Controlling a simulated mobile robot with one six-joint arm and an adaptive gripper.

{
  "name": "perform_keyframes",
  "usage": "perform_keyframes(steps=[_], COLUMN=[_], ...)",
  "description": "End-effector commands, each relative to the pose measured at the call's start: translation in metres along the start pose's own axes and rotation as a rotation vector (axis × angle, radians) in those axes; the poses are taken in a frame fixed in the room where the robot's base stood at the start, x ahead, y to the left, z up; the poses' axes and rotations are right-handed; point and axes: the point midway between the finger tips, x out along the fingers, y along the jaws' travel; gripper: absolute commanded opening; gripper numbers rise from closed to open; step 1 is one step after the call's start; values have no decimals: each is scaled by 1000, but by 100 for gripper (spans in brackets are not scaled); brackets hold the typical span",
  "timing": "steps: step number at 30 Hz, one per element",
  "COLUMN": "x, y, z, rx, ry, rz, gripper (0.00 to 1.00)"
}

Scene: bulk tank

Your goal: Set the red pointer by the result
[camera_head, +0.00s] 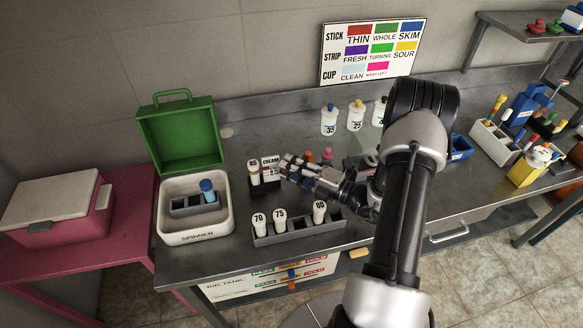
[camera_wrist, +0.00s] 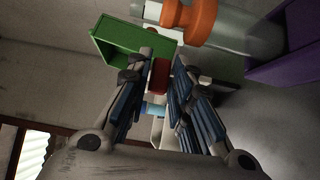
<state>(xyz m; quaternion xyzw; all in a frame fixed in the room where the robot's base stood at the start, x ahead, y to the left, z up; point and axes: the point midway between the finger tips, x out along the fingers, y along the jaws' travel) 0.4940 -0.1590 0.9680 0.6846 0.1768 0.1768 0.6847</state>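A white gauge card marked CREAM (camera_head: 270,162) stands beside a white vial marked 85 (camera_head: 254,172) in a dark holder. My gripper (camera_head: 284,167) is at the right edge of the card, its fingers pointing left. In the wrist view, a small red piece (camera_wrist: 160,76), apparently the red pointer, shows between the tips of my gripper (camera_wrist: 164,60). The fingers look apart, with a slight gap on the right; contact is unclear. An orange-ringed pale cylinder (camera_wrist: 190,18) is close to the fingertips at the top. The card's reading is too small to make out.
A grey rack (camera_head: 290,232) with vials 70, 75 and 80 stands at the front. White bottles (camera_head: 329,120) stand behind my arm. A color chart (camera_head: 372,52) is on the wall.

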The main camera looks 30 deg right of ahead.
Motion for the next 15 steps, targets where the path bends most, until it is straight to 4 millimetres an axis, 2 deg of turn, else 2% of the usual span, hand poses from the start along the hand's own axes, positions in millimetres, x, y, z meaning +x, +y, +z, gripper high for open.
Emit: perform_keyframes(steps=[8, 15], x=[0, 0], y=[0, 0], z=[0, 0], rx=[0, 0], ry=[0, 0], rz=[0, 0], gripper=[0, 0])
